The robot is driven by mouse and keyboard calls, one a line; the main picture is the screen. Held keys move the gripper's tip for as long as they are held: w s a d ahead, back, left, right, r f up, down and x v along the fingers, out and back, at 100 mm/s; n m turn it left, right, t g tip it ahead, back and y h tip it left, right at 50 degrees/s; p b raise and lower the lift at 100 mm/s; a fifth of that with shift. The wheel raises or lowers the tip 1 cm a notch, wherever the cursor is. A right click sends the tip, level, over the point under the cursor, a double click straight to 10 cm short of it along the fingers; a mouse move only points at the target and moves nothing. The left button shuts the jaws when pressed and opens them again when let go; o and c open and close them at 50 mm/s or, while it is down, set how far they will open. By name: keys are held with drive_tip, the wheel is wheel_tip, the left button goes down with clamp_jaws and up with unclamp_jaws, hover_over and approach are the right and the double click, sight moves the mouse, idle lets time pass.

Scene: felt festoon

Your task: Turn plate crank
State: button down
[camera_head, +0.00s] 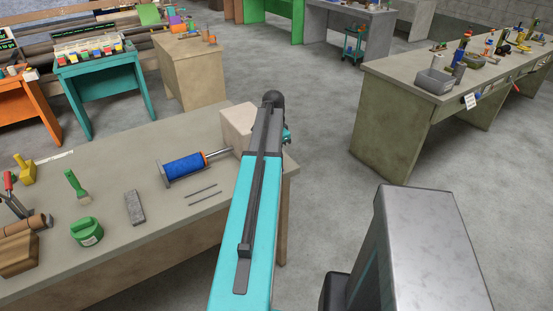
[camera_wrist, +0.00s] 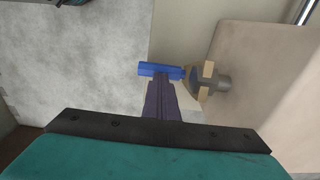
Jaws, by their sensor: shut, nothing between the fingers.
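In the wrist view a blue bar (camera_wrist: 152,70), which looks like the crank's handle, sticks out left from a tan crank plate (camera_wrist: 207,70). The plate is by a grey round hub (camera_wrist: 222,84) on the side of a beige block (camera_wrist: 270,75). My gripper (camera_wrist: 160,80) is shut and empty, its dark fingertips overlapping the blue bar in the picture. I cannot tell whether they touch it. In the head view the block (camera_head: 237,122) stands at the bench's right end, with a blue roller (camera_head: 185,167) on a shaft at its left. My arm hides the crank there.
The grey-topped bench (camera_head: 150,235) holds a green brush (camera_head: 78,188), a green tub (camera_head: 86,231), a grey bar (camera_head: 135,208) and two thin rods (camera_head: 203,194). Open floor (camera_head: 325,130) lies right of the bench, before another long bench (camera_head: 395,75).

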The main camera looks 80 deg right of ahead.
drive_tip(key=shift+s+a+f, duration=0.15)
drive_tip(key=shift+s+f, duration=0.15)
drive_tip(key=shift+f, duration=0.1)
drive_tip(key=shift+r, duration=0.15)
wheel_tip(320, 180, up, 14)
drive_tip(key=d+b, duration=0.1)
drive_tip(key=shift+s+f, duration=0.2)
idle(1.0)
